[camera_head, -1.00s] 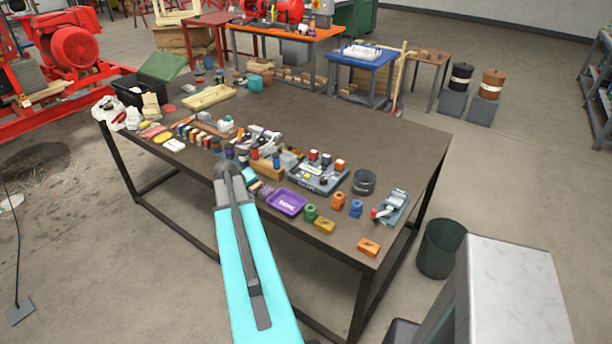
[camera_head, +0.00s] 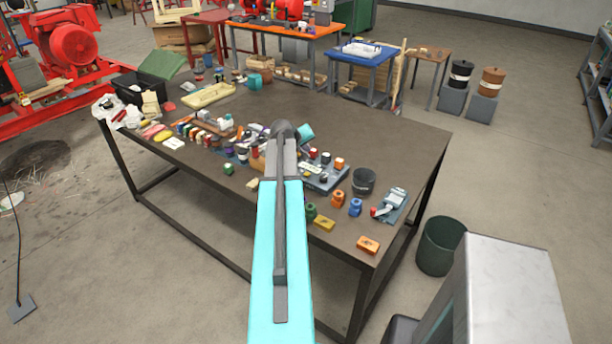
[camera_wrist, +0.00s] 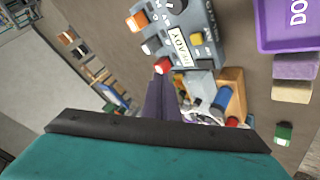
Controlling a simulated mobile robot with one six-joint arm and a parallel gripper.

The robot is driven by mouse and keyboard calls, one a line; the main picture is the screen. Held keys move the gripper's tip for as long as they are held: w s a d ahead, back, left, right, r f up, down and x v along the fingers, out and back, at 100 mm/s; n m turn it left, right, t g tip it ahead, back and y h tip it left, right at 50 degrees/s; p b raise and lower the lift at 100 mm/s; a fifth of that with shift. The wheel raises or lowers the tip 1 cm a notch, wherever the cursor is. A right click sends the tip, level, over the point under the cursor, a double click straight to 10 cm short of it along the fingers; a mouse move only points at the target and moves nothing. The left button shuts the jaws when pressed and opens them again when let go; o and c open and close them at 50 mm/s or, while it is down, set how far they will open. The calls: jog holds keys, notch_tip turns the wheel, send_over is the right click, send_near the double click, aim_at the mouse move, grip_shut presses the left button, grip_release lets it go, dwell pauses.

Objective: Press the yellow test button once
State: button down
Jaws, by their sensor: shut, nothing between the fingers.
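The yellow button (camera_wrist: 196,40) sits on a grey-blue control box (camera_wrist: 205,18), beside a white lettered label, in the wrist view. Red, white and orange buttons line the box's left side there. In the head view the box (camera_head: 333,182) stands on the dark table, its left part hidden by my arm; I cannot pick out the yellow button there. My gripper (camera_wrist: 163,88) shows in the wrist view as narrow dark fingers, shut and empty. In the picture its tips are just below the red button, apart from the yellow one. My arm hides the gripper in the head view.
A purple tray (camera_wrist: 290,25) lies right of the box in the wrist view. An orange-brown block (camera_wrist: 232,90) with a blue piece is close below the box. A dark cup (camera_head: 363,181) and small coloured parts stand nearby.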

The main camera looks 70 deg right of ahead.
jog(key=shift+f, duration=0.15)
jog(key=shift+f+b, duration=1.35)
jog(key=shift+f, duration=1.85)
jog(key=shift+f+b, duration=0.75)
jog(key=shift+f, duration=0.3)
jog(key=shift+f+b, duration=0.85)
jog(key=shift+f, duration=0.05)
jog(key=shift+r, duration=0.1)
dwell(0.4)
jog(key=shift+r+p, duration=0.35)
jog(key=shift+r, duration=0.45)
jog(key=shift+r+p, duration=1.05)
jog(key=shift+r, duration=1.45)
